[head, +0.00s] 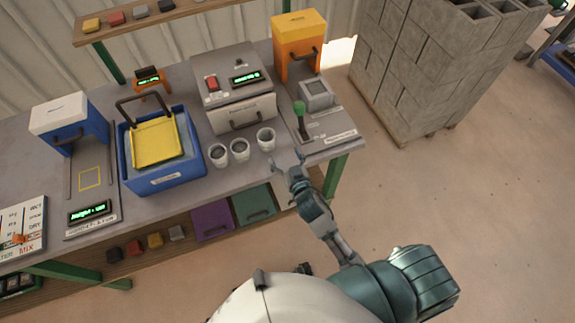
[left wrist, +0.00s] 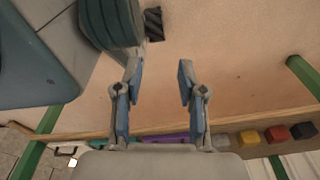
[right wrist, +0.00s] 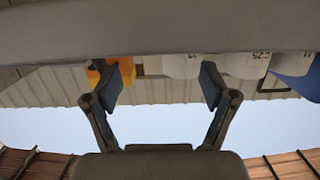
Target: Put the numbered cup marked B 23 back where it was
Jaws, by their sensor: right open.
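Three white cups stand in a row near the front edge of the bench: a left cup (head: 219,155), a middle cup (head: 240,150) and a right cup (head: 266,139). Their marks are too small to read in the head view, so I cannot tell which is B 23. In the right wrist view one cup (right wrist: 246,66) bears a mark like C 25; another cup (right wrist: 180,66) shows no readable mark. My right gripper (head: 287,163) is open and empty, just right of and in front of the right cup. My left gripper (left wrist: 158,75) is open and empty over the floor.
A blue bin (head: 165,182) with a yellow tray (head: 155,142) stands left of the cups. A grey control box (head: 238,88) is behind them. A lever with a green knob (head: 299,107) stands at the right. Concrete blocks (head: 420,70) are stacked beyond.

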